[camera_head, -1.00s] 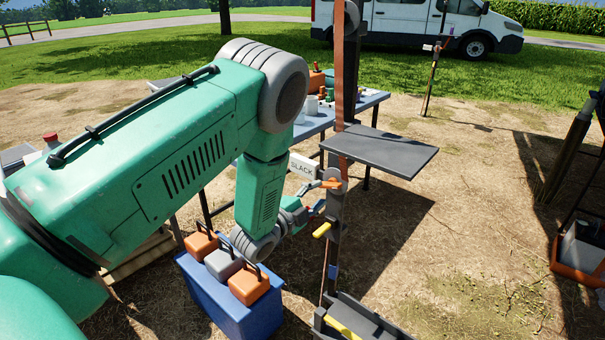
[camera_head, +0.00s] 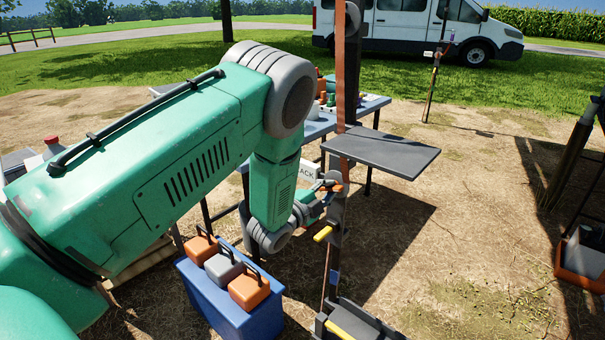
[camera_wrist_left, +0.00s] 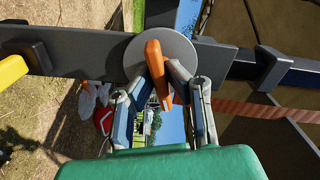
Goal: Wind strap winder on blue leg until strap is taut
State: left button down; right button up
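The strap winder shows in the left wrist view as a grey disc (camera_wrist_left: 182,50) with an orange handle (camera_wrist_left: 155,62). It sits on a dark upright leg (camera_head: 336,215) that has a small blue band (camera_head: 333,277). My left gripper (camera_head: 325,192) is at the winder, and it mostly hides the handle in the head view. In the wrist view the fingers of my left gripper (camera_wrist_left: 160,82) lie on both sides of the handle; whether both press on it is unclear. A brown-orange strap (camera_head: 340,85) runs up the post. A white sign (camera_head: 309,171) is partly hidden, with "ACK" legible. My right gripper is out of view.
A dark flat shelf (camera_head: 384,152) sticks out right of the post above the winder. A blue crate (camera_head: 232,312) with several small cases stands below my left arm. A work table (camera_head: 372,104) is behind.

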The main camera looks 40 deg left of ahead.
pick_arm(q)
jog(key=shift+d+f+m, duration=0.15)
jog(key=shift+f+m, duration=0.05)
jog(key=shift+m, duration=0.5)
jog(key=m+b, duration=0.1)
jog(key=m, duration=0.2)
jog(key=m+b, duration=0.2)
jog(key=m, duration=0.1)
jog(key=shift+f+m, duration=0.2)
jog(key=shift+m, duration=0.1)
jog(key=shift+m+b, duration=0.55)
jog(key=shift+m, duration=0.25)
jog(key=shift+r+m, duration=0.2)
jog(key=shift+m, duration=0.2)
jog(key=c, duration=1.5)
grip_release()
jog(key=shift+r, duration=0.1)
jog(key=shift+c, duration=0.2)
jog(key=shift+s, duration=0.1)
jog(key=shift+s, duration=0.3)
jog(key=s+a, duration=0.1)
jog(key=s, duration=1)
